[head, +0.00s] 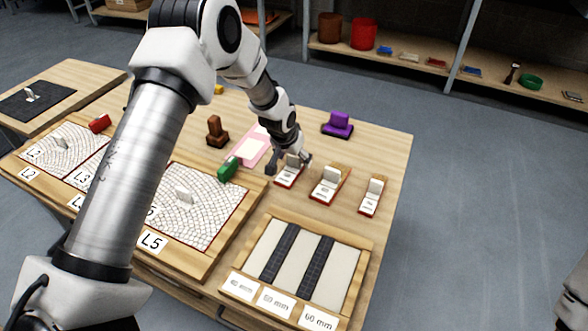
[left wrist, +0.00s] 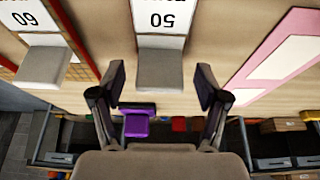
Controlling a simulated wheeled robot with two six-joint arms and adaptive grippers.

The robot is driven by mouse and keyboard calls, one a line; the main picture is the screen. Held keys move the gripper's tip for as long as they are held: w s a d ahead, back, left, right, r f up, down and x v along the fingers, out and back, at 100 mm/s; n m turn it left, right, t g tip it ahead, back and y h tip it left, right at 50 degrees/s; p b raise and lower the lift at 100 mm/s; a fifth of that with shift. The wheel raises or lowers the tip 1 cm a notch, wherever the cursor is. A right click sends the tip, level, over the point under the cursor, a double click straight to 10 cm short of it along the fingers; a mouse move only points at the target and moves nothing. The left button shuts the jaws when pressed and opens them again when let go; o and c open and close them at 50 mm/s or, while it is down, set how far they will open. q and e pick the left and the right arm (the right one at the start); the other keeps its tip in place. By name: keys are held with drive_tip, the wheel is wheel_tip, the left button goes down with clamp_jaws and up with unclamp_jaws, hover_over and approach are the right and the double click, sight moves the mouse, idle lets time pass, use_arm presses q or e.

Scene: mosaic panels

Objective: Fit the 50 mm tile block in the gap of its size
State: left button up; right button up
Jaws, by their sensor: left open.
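The 50 mm tile block (head: 287,180) has a white label, a red edge and an upright grey grip tab. It stands on the table, leftmost of three such blocks. The left wrist view shows its grey tab (left wrist: 160,72) and an upside-down "50". My left gripper (head: 289,163) is open at this block. Its fingers (left wrist: 160,95) show on either side of the tab, apart from it. The panel (head: 363,268) in front has three pale gaps split by two dark tiled strips. Its label "50 mm" (head: 274,301) is the middle one. My right gripper is out of view.
A block marked "60" (left wrist: 40,66) stands beside the 50 block. A smaller block (head: 371,197) is farther right. A pink sheet (head: 246,150), a green piece (head: 228,169) and a brown block (head: 217,132) lie left. A purple block (head: 338,125) stands behind.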

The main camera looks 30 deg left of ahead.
use_arm(q)
drive_tip(key=shift+r, duration=0.15)
drive_tip(key=c, duration=1.3)
wheel_tip(320, 180, up, 10)
drive_tip(key=p, duration=0.3)
drive_tip(key=shift+r, duration=0.1)
drive_tip(key=s+d+r+p, duration=0.4)
drive_tip(key=s+p, duration=0.1)
drive_tip(key=p, duration=0.2)
drive_tip(key=s+d+r+p, duration=0.4)
drive_tip(key=r+p, duration=0.1)
drive_tip(key=p, duration=0.2)
drive_tip(key=s+d+r+p, duration=0.4)
drive_tip(key=s+r+p, duration=0.1)
drive_tip(key=p, duration=0.2)
drive_tip(key=shift+s+d, duration=0.2)
drive_tip(key=shift+s, duration=0.15)
